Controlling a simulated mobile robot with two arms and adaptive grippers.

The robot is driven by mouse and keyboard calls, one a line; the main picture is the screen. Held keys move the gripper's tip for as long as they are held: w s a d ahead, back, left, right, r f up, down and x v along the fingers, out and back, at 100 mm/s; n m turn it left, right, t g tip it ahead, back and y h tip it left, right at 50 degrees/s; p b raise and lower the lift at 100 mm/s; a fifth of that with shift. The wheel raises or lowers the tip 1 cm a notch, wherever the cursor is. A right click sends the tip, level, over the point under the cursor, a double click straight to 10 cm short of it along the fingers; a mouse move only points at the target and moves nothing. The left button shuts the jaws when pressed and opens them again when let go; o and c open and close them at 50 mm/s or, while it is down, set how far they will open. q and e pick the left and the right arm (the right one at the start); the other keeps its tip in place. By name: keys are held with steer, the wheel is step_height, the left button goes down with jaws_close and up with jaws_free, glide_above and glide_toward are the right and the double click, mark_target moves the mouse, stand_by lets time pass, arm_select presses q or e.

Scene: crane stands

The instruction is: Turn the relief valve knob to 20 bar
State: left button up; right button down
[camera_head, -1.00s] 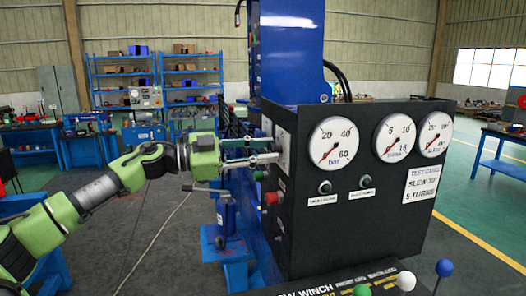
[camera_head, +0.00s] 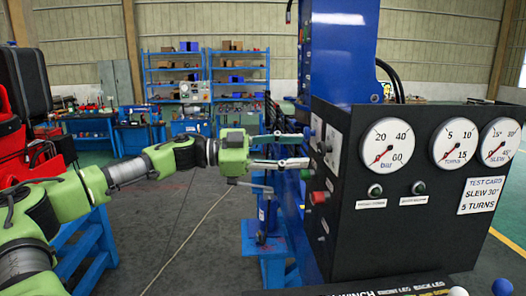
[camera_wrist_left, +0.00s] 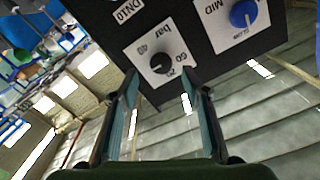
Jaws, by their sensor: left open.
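The relief valve knob (camera_wrist_left: 162,62) is a small black knob on a white plate marked "bar", with 40 and 60 legible, in the left wrist view. Its exact setting is too small to read. In the head view a white plate (camera_head: 333,148) shows on the left side of the black console, edge-on. My left gripper (camera_head: 294,150) is open and empty, just left of that side face. In the wrist view its two fingers (camera_wrist_left: 164,82) stand on either side below the knob, apart from it. My right gripper is not in view.
The console (camera_head: 440,240) carries a bar gauge (camera_head: 387,146), needle at lower left, and two more dials. A blue knob (camera_wrist_left: 243,14) sits beside the relief knob. A red button (camera_head: 319,198) is below the gripper's height.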

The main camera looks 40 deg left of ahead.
arm_select(q)
steer(key=v, duration=0.7)
steer(key=shift+s+a, duration=0.15)
stand_by(0.3)
